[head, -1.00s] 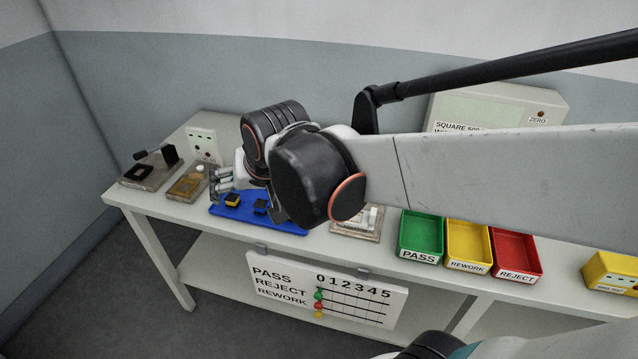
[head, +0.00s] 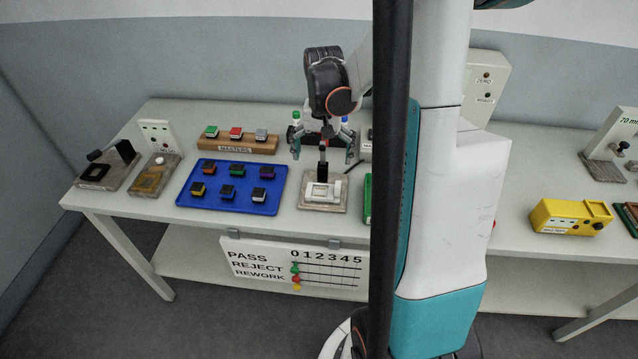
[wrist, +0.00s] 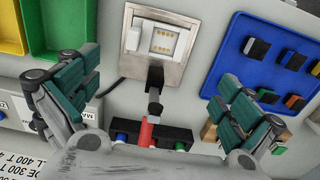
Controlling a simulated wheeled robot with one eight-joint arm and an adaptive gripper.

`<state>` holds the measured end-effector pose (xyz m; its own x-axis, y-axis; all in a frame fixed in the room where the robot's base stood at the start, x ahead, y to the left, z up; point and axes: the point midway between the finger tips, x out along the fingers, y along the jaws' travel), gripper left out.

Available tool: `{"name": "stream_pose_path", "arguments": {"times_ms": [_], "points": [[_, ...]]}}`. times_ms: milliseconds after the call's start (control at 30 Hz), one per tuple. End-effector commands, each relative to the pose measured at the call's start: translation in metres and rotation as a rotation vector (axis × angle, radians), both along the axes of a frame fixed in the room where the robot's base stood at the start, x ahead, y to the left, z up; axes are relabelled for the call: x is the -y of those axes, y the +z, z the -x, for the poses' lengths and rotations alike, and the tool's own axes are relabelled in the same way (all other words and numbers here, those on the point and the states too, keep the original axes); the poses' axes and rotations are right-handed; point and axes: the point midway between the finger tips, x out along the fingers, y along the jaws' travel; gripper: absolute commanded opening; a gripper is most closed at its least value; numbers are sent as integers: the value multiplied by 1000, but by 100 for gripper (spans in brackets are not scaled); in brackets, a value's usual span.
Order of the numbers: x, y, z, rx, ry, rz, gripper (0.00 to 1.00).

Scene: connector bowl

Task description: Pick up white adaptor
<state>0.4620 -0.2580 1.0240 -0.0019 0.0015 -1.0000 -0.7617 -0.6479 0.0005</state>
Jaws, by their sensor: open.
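Several small black adaptors with coloured tops sit in two rows on the blue tray (head: 240,207). The adaptor with a whitish top (head: 263,194) is at the front right of the tray; it also shows in the wrist view (wrist: 252,46). My gripper (head: 322,156) is open and empty, pointing down to the right of the tray, above and behind the test fixture (head: 311,203). In the wrist view its teal fingers (wrist: 163,92) are spread wide, with a black upright part between them in the picture. The tray lies beyond the right finger there.
A wooden masters block (head: 237,145) with three connectors stands behind the tray. A black holder (wrist: 180,138) with coloured pieces is near my gripper. A green bin (wrist: 50,25) is beside the fixture. My arm hides the table's middle right.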

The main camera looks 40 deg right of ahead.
Motion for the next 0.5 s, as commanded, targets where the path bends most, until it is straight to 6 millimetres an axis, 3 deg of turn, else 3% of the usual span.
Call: {"name": "stream_pose_path", "arguments": {"times_ms": [300, 500], "points": [[0, -60, 0, 1, 1, 2, 100], [-1, -78, 0, 2, 2, 1, 100]]}}
